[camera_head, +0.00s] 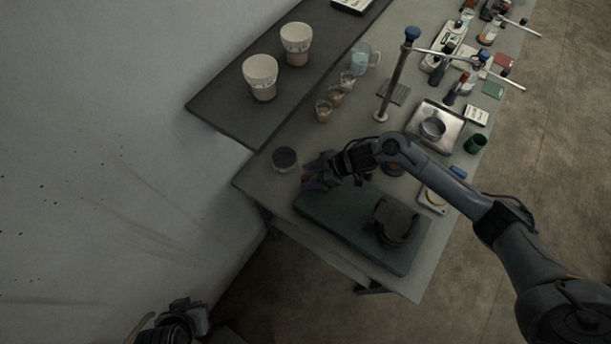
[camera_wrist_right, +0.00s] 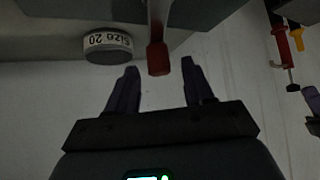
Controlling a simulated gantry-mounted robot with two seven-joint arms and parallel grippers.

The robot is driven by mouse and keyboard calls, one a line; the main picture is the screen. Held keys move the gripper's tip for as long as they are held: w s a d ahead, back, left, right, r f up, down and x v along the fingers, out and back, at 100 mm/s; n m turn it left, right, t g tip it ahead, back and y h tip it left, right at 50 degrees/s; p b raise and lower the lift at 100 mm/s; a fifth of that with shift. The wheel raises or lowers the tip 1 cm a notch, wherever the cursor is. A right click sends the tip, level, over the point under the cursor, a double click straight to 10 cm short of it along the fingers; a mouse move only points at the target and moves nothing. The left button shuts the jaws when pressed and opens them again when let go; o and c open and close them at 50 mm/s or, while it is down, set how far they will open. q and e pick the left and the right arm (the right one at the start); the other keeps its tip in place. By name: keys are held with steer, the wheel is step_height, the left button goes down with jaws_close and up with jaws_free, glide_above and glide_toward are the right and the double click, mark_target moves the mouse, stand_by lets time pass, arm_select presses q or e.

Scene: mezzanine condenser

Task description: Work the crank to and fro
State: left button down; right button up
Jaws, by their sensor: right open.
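The fingers are apart and dark purple. I cannot tell whether they touch the handle. In the head view my right gripper (camera_head: 312,177) is at the left end of a dark teal slab, and a small red spot of the handle (camera_head: 305,179) shows by it. The rest of the crank is hidden. My left arm's end (camera_head: 183,312) is at the bottom left; its fingers are not clear.
A round dark can (camera_head: 284,158) stands close to my right gripper, and its label reads "Size 20" in the right wrist view (camera_wrist_right: 108,44). The teal slab (camera_head: 330,218) carries a dark round holder (camera_head: 396,222). Cups, a stand and a tray lie further along.

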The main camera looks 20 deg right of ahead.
steer(key=shift+x, duration=1.05)
steer(key=shift+c, duration=0.3)
jaws_close()
